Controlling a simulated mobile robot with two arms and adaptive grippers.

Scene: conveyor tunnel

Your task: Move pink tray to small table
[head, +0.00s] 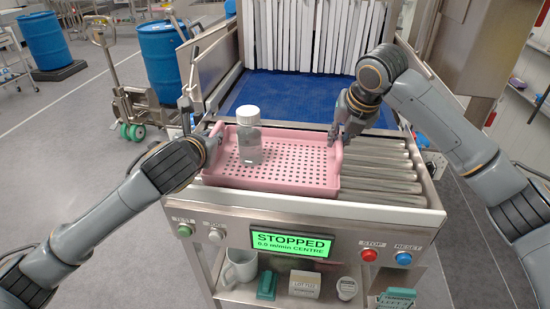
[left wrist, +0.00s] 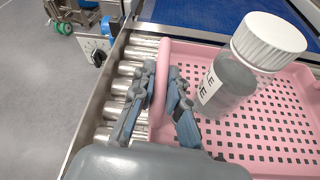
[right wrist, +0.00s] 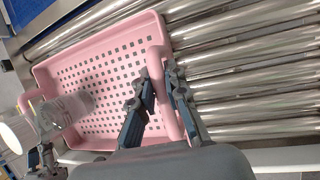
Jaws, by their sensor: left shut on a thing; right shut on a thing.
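The pink tray (head: 293,178) is a shallow basket with a perforated floor, on the metal rollers at the front of the conveyor. A clear bottle with a white cap (head: 249,137) stands upright in its left part. My left gripper (head: 213,140) is shut on the tray's left handle, and its fingers straddle that handle in the left wrist view (left wrist: 160,105). My right gripper (head: 337,133) is at the tray's right handle; the right wrist view (right wrist: 160,100) shows its fingers shut around it. I cannot make out the small table.
Bare rollers (head: 380,165) lie right of the tray. A blue belt (head: 290,95) leads to white strip curtains (head: 315,35). A panel reading STOPPED (head: 291,244) is below, above a shelf with a mug (head: 240,268) and small items. Blue drums (head: 165,62) and a pallet jack (head: 125,95) stand at left.

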